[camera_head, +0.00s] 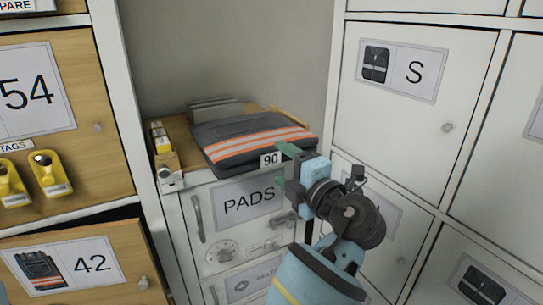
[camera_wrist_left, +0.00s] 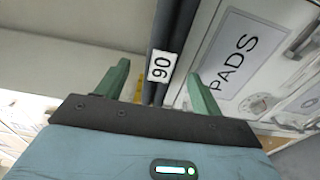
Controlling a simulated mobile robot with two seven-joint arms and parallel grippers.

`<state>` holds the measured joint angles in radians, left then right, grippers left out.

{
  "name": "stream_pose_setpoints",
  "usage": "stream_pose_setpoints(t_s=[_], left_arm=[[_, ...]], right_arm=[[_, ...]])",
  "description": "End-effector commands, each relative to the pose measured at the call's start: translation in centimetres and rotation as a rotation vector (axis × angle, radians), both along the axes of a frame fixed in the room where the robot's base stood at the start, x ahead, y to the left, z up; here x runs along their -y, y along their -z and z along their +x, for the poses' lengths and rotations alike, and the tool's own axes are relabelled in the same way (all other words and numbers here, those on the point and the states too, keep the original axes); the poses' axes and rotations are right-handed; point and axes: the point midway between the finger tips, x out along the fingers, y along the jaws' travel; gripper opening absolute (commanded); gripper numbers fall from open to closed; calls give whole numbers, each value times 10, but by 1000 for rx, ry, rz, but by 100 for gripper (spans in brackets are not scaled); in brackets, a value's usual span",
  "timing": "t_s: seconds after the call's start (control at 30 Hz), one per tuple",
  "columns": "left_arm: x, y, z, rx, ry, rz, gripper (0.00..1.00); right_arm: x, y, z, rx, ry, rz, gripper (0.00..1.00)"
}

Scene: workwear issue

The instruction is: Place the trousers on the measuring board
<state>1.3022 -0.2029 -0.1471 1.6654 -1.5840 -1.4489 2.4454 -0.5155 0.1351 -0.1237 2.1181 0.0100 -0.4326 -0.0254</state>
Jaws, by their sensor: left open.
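The folded trousers (camera_head: 250,138), dark grey with orange and pale stripes, lie flat on top of the cabinet marked PADS. A white tag (camera_head: 270,160) reading 90 sits at their front right edge. My left gripper (camera_head: 284,168) is open at that edge, its green fingers apart. In the left wrist view, the dark folded trouser edge (camera_wrist_left: 169,38) and its tag (camera_wrist_left: 161,66) lie between the open fingers (camera_wrist_left: 159,75), with no clear contact. My right gripper is not in view. I cannot identify a measuring board for certain.
A wooden top (camera_head: 177,131) shows around the trousers, with a yellow item (camera_head: 160,138) at its left and grey flat items (camera_head: 216,110) behind. White lockers (camera_head: 415,100) stand close on the right. Wooden lockers (camera_head: 50,90) stand left; the door marked 42 (camera_head: 75,268) is ajar.

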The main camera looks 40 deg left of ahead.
Motion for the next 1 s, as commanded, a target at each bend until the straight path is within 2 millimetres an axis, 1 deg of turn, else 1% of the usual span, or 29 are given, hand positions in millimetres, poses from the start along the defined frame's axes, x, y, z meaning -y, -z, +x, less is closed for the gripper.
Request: stream_pose_setpoints(t_s=[0.03,0.1,0.2,0.33,0.67,0.77,0.87,0.97,1.0], left_arm=[[8,0,-3,1,1,-1,67],[16,0,-5,0,2,-1,67],[24,0,-8,0,0,0,67],[28,0,-9,0,-1,0,67],[28,1,-10,-9,3,2,67],[27,6,-10,-74,33,10,67],[25,21,-12,-220,104,29,67],[25,47,-19,-432,217,64,67],[25,59,-24,-523,270,81,67]], right_arm=[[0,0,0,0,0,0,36],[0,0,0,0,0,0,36],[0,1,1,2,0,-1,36],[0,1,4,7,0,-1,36],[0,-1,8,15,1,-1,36],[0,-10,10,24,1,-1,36],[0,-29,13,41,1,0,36],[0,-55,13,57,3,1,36],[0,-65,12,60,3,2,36]])
